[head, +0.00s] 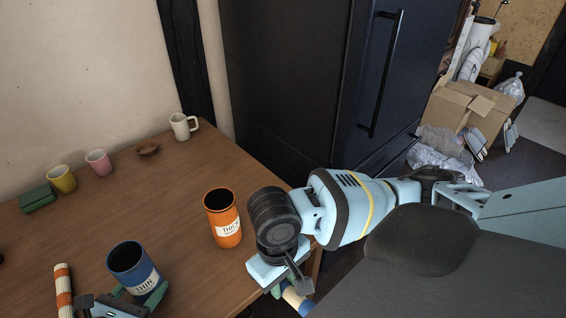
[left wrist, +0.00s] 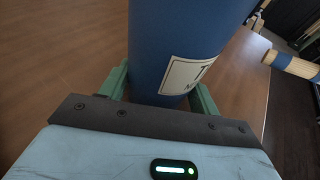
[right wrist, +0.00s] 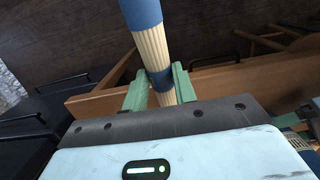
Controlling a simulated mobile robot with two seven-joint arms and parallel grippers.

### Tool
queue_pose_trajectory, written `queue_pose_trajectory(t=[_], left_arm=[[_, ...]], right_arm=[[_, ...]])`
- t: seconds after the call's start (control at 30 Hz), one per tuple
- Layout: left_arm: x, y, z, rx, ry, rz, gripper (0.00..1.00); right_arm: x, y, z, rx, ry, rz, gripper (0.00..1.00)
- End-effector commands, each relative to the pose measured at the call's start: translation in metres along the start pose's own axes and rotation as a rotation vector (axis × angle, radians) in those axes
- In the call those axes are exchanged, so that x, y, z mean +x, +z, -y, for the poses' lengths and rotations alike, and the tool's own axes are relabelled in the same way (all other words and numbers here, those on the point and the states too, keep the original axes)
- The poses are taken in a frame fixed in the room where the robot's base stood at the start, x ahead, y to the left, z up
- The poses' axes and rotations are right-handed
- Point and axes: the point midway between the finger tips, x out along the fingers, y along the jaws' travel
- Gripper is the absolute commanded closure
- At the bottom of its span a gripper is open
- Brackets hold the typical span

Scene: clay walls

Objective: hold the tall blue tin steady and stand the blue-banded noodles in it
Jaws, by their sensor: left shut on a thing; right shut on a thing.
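The tall blue tin (head: 128,258) with a white label stands upright on the table at the lower left of the head view. My left gripper (left wrist: 160,92) is shut on the tin, which fills the middle of the left wrist view (left wrist: 178,40). The blue-banded noodles (right wrist: 152,48) are a pale bundle with blue bands. My right gripper (right wrist: 160,86) is shut on them. In the head view they show only partly (head: 296,298), below my right arm, near the table's right edge. They are apart from the tin, and their end appears at right in the left wrist view (left wrist: 292,64).
An orange tin (head: 226,226) stands between the blue tin and my right arm. An orange-banded bundle (head: 63,288) is left of the blue tin. A green box (head: 38,199), yellow cup (head: 62,180), pink cup (head: 98,163), brown dish (head: 148,149) and cream mug (head: 182,127) line the back.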

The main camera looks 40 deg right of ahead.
Motion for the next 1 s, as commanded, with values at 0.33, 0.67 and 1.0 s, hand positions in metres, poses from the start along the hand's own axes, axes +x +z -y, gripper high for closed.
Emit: queue_pose_trajectory(t=[0.33,0.67,1.0], left_arm=[[0.0,0.0,0.0,0.0,0.0,-0.001,0.51],[0.0,-0.001,0.0,0.0,0.0,-0.001,0.51],[0.0,-0.001,0.0,0.0,0.0,-0.001,0.51]], right_arm=[[-0.017,-0.026,0.037,0.195,-0.041,0.117,0.97],[-0.081,-0.081,0.114,0.75,-0.296,0.488,0.97],[-0.187,-0.136,0.175,1.251,-0.904,0.822,0.97]])
